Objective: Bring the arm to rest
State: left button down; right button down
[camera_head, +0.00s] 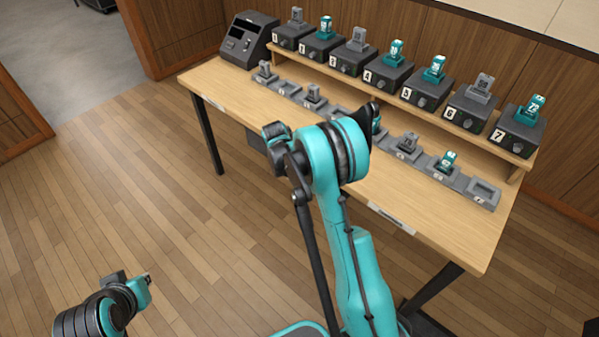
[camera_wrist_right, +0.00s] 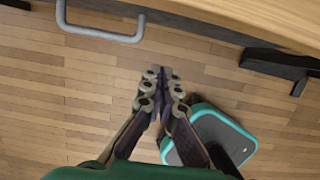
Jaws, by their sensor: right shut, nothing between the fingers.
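My right arm (camera_head: 345,220) rises from the bottom middle in the head view. Its bent teal joint stands in front of the table, and its gripper is hidden in that view. In the right wrist view my right gripper (camera_wrist_right: 160,82) has its fingers together with nothing between them. It is over the wooden floor, beside the table edge (camera_wrist_right: 255,22). Only a part of my left arm (camera_head: 100,312) shows at the bottom left of the head view, and its gripper is not visible.
The wooden table (camera_head: 440,225) carries a row of grey bases, some holding modules, and numbered dark boxes on a raised shelf (camera_head: 410,110). A dark console (camera_head: 246,42) stands at the far left end. Open floor (camera_head: 150,190) is at left.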

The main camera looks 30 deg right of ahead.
jog(key=w+p+v, duration=0.1)
jog(key=p+v, duration=0.3)
jog(key=v, duration=0.6)
jog(key=shift+s, duration=0.45)
jog(key=shift+d+r, duration=0.1)
jog(key=s+a+r+m+t+y, duration=0.1)
jog(key=s+a+r+m+t, duration=0.3)
jog(key=s+r+m, duration=0.85)
jog(key=s+a+r+m+t, duration=0.1)
jog(key=s+a+m, duration=0.1)
jog(key=s+m, duration=0.3)
jog(key=s+a+r+m+t+y, duration=0.1)
jog(key=s+a+m, duration=0.2)
jog(key=s+m, duration=0.2)
jog(key=s, duration=0.3)
jog(key=shift+s+a+y, duration=0.25)
jog(key=shift+s+y, duration=0.05)
jog(key=shift+s, duration=0.1)
jog(key=shift+r, duration=0.15)
